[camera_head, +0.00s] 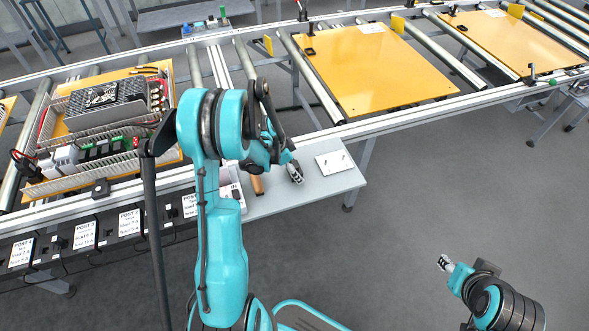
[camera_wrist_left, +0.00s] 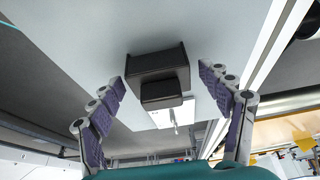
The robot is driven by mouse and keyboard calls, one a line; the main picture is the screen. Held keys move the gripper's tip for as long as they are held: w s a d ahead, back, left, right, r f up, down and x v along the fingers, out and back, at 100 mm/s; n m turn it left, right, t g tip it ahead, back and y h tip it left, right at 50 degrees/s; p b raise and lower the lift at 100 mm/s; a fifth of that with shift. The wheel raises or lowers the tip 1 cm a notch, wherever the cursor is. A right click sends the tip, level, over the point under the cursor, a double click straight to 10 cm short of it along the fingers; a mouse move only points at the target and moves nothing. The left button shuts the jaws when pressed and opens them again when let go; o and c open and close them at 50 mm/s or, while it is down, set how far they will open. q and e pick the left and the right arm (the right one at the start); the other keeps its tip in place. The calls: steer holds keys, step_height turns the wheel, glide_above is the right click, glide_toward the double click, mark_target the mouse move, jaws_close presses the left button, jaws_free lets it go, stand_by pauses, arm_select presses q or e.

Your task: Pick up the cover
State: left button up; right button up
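I cannot pick out a loose cover with certainty. In the left wrist view, a dark stepped block (camera_wrist_left: 158,72) shows between the two fingers, over a pale grey surface; I cannot tell if it is the cover. My left gripper (camera_wrist_left: 172,108) is open, its purple-padded fingers spread wide and touching nothing visible. In the head view my left gripper (camera_head: 294,172) hangs at the small grey side table (camera_head: 300,196), partly hidden by my arm. My right gripper (camera_head: 445,262) is over the floor at lower right, far from the table; its fingers are too small to read.
A panel (camera_head: 150,158) with slotted wiring ducts (camera_head: 95,178) and electrical parts lies on the conveyor at left. Bare orange panels (camera_head: 370,75) lie at right. A white plate (camera_head: 334,163) and a brown handle (camera_head: 257,186) lie on the side table.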

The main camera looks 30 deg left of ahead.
arm_select(q)
steer(key=c, duration=1)
